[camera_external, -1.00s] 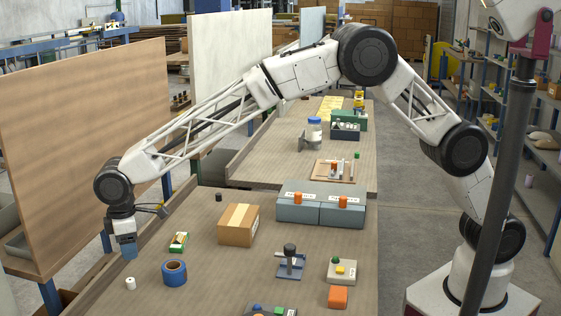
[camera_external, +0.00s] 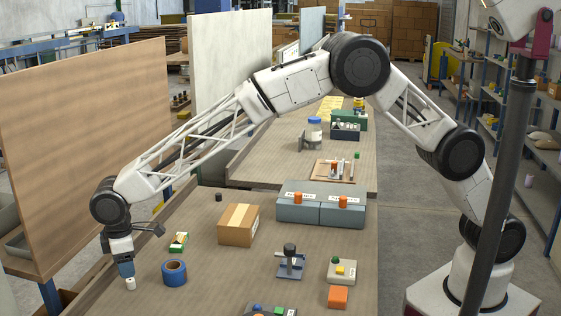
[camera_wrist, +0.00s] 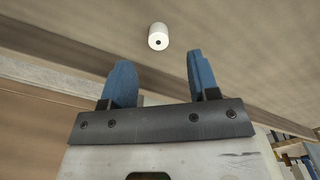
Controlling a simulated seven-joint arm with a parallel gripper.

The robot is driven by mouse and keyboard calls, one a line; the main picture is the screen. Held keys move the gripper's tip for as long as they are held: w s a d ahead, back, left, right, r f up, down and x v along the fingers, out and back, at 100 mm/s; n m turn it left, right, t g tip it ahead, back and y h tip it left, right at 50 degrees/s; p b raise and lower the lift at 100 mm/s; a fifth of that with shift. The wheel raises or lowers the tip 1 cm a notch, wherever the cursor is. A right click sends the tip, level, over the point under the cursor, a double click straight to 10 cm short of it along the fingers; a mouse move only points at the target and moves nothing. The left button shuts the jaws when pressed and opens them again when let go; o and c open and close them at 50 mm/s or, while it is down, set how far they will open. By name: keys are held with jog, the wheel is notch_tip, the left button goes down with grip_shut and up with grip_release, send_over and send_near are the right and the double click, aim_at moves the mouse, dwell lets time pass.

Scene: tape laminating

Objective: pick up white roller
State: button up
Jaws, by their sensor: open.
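The white roller (camera_external: 130,284) is a small white cylinder standing on the bench near its left edge. In the wrist view the white roller (camera_wrist: 158,37) shows its end with a dark centre hole, beyond the fingertips and roughly between their lines. My gripper (camera_external: 126,269) has blue fingers and is just above the roller in the external view. In the wrist view my gripper (camera_wrist: 158,75) is open, with bare space between the two fingers.
A blue tape roll (camera_external: 174,273) lies close to the right of the roller. A green and white box (camera_external: 178,243) and a cardboard box (camera_external: 238,225) stand behind it. A tall wooden panel (camera_external: 85,150) rises to the left.

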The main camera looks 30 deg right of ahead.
aim_at(130, 279)
jog(key=shift+f, duration=0.1)
jog(key=shift+d+f, duration=0.1)
jog(key=shift+f, duration=2.4)
jog(key=shift+c, duration=0.4)
jog(key=c, duration=0.9)
jog(key=shift+r, duration=0.15)
notch_tip(130, 279, up, 10)
jog(key=shift+f, duration=0.15)
